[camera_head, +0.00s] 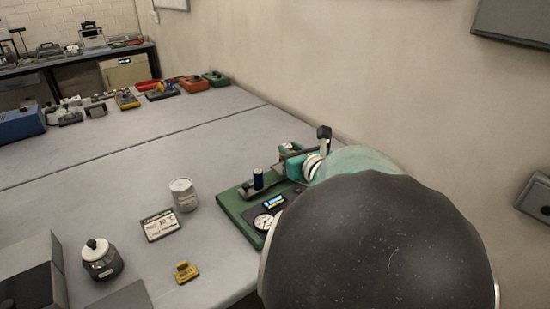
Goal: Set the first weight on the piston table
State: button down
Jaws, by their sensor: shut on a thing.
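My gripper (262,184), on the teal end of my arm, reaches left over a green-based apparatus (232,213). The apparatus carries a round dial gauge (263,222) and a small lit display (274,201). My arm hides its right part, and I cannot make out the piston table.
More equipment lines the far end of the grey table (110,170). A wall (310,65) bounds the right side.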

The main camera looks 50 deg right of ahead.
jog(key=w+d+f, duration=0.4)
jog(key=d, duration=0.1)
jog(key=w+d+f, duration=0.4)
jog(key=w+f, duration=0.1)
jog(key=shift+d+f, duration=0.2)
jog(key=shift+d, duration=0.2)
jog(key=shift+w+d+f, duration=0.1)
jog(key=shift+w+f, duration=0.05)
jog(key=shift+f, duration=1.65)
jog(key=shift+f, duration=0.15)
jog(key=c, duration=1.2)
grip_release()
